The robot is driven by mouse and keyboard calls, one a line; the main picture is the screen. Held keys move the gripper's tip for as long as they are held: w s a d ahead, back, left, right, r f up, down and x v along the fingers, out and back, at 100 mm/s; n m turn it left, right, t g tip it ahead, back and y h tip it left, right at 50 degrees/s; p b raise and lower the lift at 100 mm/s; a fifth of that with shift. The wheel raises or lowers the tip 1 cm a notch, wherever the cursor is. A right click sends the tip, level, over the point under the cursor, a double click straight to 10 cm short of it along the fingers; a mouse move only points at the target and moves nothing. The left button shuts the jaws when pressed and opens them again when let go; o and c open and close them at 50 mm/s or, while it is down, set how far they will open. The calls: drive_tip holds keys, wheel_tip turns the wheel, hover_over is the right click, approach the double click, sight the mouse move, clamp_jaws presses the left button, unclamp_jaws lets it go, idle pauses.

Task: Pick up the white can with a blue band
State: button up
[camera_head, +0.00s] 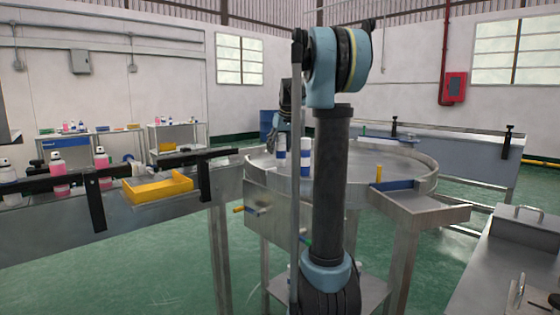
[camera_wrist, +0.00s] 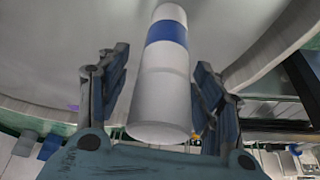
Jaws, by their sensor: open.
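A white can with a blue band (camera_wrist: 165,55) fills the middle of the wrist view. It lies between the two spread fingers of my gripper (camera_wrist: 160,78), with visible space by the left finger and little by the right. My gripper (camera_head: 269,133) is open, close to the left can. I cannot tell whether a finger touches it.
The round table's raised metal rim (camera_head: 262,178) surrounds the cans. A conveyor with black rails (camera_head: 140,172) and a yellow tray (camera_head: 158,189) is at the left. Pink bottles (camera_head: 58,172) stand on it. My arm hides part of the table, whose right side is largely clear.

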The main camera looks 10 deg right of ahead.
drive_tip(key=shift+w+f, duration=0.1)
drive_tip(key=shift+f, duration=0.2)
drive_tip(key=shift+c, duration=0.5)
drive_tip(key=c, duration=1.2)
drive_tip(key=shift+r, duration=0.15)
